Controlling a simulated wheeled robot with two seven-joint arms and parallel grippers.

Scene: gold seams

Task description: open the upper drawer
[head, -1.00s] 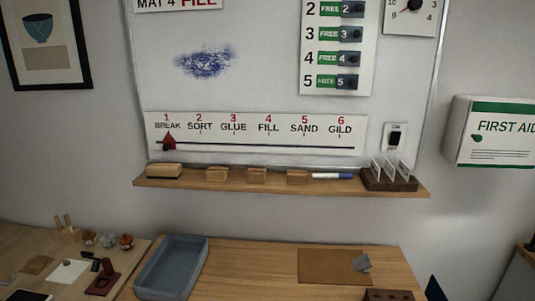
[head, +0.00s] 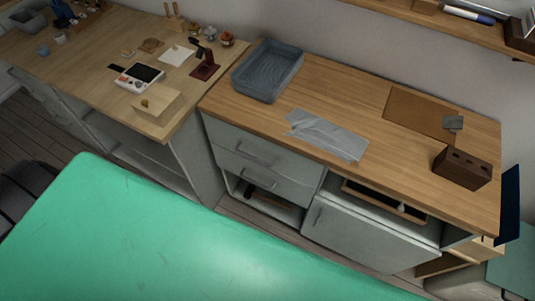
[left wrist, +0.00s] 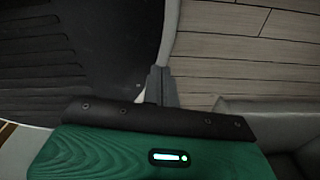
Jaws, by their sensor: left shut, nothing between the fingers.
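The upper drawer (head: 240,139) is in the grey cabinet under the wooden counter, in the middle of the head view. Its front looks flush with the cabinet, so it appears closed. Its bar handle (head: 257,156) shows on the front. A second, lower drawer (head: 285,188) sits below it and also looks closed. My left gripper (left wrist: 156,78) shows only in the left wrist view, where its fingers are shut and empty above the floor, away from any drawer. My right gripper is in neither current view.
A large green surface (head: 130,240) fills the foreground before the cabinet. On the counter are a blue-grey tray (head: 243,88), a crumpled grey sheet (head: 328,136) and a brown block with holes (head: 462,167). A cabinet door (head: 362,238) stands right of the drawers. Wooden floor shows in between.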

